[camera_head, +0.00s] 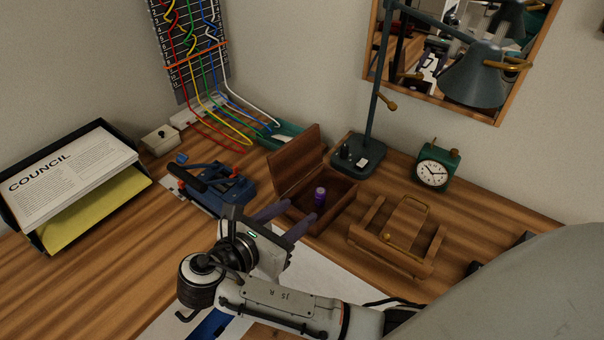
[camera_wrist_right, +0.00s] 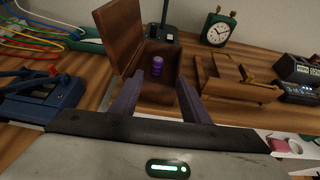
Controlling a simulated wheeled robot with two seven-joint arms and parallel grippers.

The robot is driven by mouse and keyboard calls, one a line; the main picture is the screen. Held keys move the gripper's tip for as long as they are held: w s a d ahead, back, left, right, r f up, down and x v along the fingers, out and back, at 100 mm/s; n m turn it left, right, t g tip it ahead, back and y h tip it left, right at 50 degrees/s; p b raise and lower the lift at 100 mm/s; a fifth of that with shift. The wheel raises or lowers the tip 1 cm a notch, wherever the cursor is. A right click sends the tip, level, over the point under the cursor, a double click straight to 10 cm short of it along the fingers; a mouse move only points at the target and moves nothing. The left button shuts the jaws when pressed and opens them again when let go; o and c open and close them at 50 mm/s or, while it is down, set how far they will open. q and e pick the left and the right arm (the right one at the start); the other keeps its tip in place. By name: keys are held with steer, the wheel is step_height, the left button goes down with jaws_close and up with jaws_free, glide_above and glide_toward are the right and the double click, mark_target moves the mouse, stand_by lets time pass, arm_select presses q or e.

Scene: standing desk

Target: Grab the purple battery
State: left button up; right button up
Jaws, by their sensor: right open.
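The purple battery (camera_head: 320,197) stands upright inside an open wooden box (camera_head: 338,219) in the head view. It also shows in the right wrist view (camera_wrist_right: 157,66), inside the box (camera_wrist_right: 128,40) whose lid is raised on the left. My right gripper (camera_head: 285,219) is open and empty, with its two purple fingers pointing toward the box's front. In the right wrist view the fingers (camera_wrist_right: 158,95) are spread, with the battery beyond them and between their lines. The battery's lower end is partly hidden in the box. My left gripper is not in view.
A desk lamp (camera_head: 372,150) stands behind the box. A wooden holder (camera_head: 400,240) sits right of it, with a green clock (camera_head: 436,165) behind. A blue device (camera_head: 215,187) stands at left, and a paper tray (camera_head: 110,205) lies farther left. Coloured cables (camera_head: 225,120) hang at the back.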

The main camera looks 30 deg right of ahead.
mark_target(318, 194)
steer(key=shift+w+d+f, duration=0.15)
steer(key=shift+w+d, duration=0.2)
steer(key=shift+w, duration=0.2)
steer(key=x, duration=0.8)
steer(key=shift+d, duration=0.45)
steer(key=shift+w+d+f, duration=0.1)
steer(key=shift+w+d, duration=0.15)
steer(key=shift+d, duration=0.05)
jaws_close()
